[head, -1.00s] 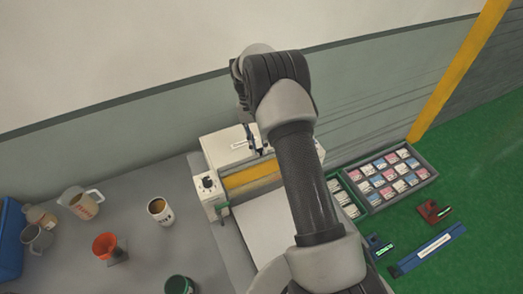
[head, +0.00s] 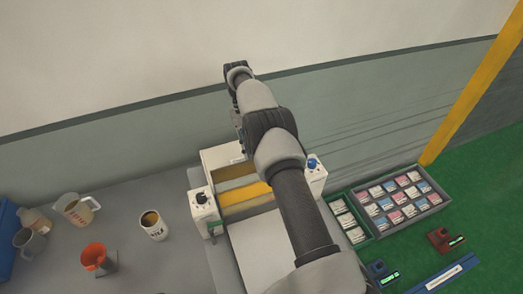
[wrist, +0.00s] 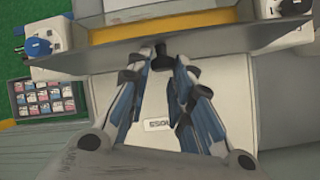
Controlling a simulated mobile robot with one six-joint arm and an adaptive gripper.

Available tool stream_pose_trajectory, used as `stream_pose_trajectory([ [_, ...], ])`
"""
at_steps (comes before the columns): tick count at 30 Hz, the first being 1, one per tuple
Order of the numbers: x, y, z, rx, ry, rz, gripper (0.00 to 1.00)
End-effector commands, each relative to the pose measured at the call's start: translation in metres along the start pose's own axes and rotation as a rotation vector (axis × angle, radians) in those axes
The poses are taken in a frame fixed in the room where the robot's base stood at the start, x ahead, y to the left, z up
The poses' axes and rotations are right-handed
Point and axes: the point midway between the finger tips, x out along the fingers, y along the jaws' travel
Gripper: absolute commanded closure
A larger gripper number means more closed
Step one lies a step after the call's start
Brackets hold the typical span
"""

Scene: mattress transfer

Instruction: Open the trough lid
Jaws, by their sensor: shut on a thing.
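My gripper (wrist: 162,57) is shut on a small dark knob (wrist: 160,70) at the lid's edge. In the head view my arm hides part of the lid and the knob.
A yellow roller (head: 246,194) lies along the trough. A cup (head: 153,228), a jug (head: 75,208) and an orange funnel (head: 95,257) stand on the grey table to the left. A tray of cards (head: 402,199) lies on the green surface to the right.

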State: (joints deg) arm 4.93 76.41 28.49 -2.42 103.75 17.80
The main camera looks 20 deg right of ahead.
Motion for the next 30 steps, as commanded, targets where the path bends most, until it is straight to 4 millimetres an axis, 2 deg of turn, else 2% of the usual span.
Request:
stream_pose_trajectory([
  [1, 0.0132, -0.0092, -0.0013, -0.006, -0.016, 0.001, 1.0],
  [19, 0.0138, -0.0146, 0.0048, -0.005, -0.041, 0.011, 1.0],
  [20, 0.0138, -0.0146, 0.0048, -0.005, -0.041, 0.011, 0.78],
  [28, 0.0122, -0.0136, 0.0044, -0.004, -0.038, 0.011, 0.6],
  [30, 0.0114, -0.0129, 0.0043, -0.004, -0.037, 0.011, 0.59],
])
